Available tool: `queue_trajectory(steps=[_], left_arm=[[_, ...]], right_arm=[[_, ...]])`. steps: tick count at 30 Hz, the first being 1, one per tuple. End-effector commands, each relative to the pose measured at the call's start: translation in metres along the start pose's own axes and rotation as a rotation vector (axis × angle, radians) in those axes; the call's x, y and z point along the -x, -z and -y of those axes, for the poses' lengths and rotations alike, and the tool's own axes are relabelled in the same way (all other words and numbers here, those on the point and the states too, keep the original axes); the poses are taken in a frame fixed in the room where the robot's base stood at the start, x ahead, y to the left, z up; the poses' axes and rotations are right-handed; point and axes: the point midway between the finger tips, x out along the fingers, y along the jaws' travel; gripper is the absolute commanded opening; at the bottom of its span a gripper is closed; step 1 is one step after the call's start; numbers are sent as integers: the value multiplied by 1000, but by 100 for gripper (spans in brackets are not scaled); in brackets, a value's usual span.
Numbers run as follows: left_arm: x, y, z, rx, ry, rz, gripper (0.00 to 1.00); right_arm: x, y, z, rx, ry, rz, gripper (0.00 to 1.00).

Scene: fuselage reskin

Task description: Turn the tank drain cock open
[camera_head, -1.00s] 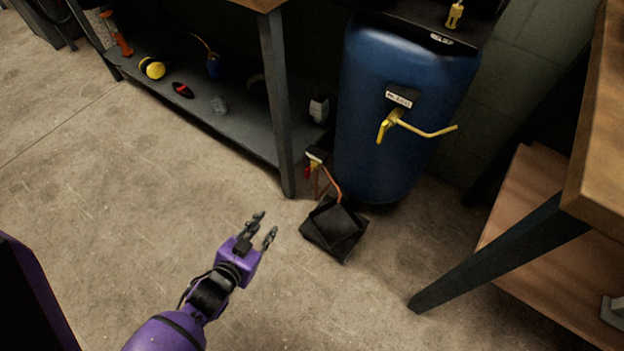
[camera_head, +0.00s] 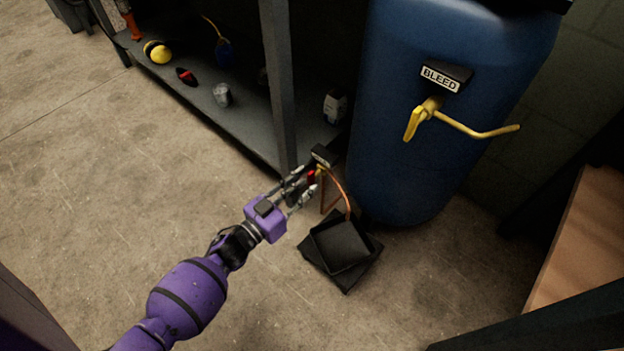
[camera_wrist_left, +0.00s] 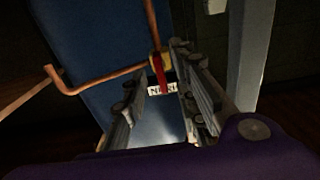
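The tank drain cock (camera_head: 319,175) is a small brass valve with a red lever, low at the front left of the blue tank (camera_head: 415,130). A copper pipe (camera_head: 340,188) runs beside it. In the left wrist view the red lever (camera_wrist_left: 160,78) and brass body (camera_wrist_left: 157,60) show between the fingertips. My left gripper (camera_head: 303,184) is open, its fingers on either side of the lever; I cannot tell whether they touch it. It also fills the left wrist view (camera_wrist_left: 154,75). The fingers partly hide the cock in the head view. My right gripper is not in view.
A black tray (camera_head: 340,245) sits on the floor below the cock. A yellow bleed lever (camera_head: 460,122) sticks out higher on the tank, under a BLEED label (camera_head: 440,79). A bench leg (camera_head: 279,90) stands close left of the cock. The floor at left is clear.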

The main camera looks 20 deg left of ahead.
Motion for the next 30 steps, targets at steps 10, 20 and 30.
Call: queue_trajectory(steps=[10,20,30], left_arm=[[-31,-1,0,-1,0,2,27],[-31,-1,0,-2,1,2,12],[-31,-1,1,1,2,2,0]], right_arm=[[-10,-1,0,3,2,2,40],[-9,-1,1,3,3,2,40],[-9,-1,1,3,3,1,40]])
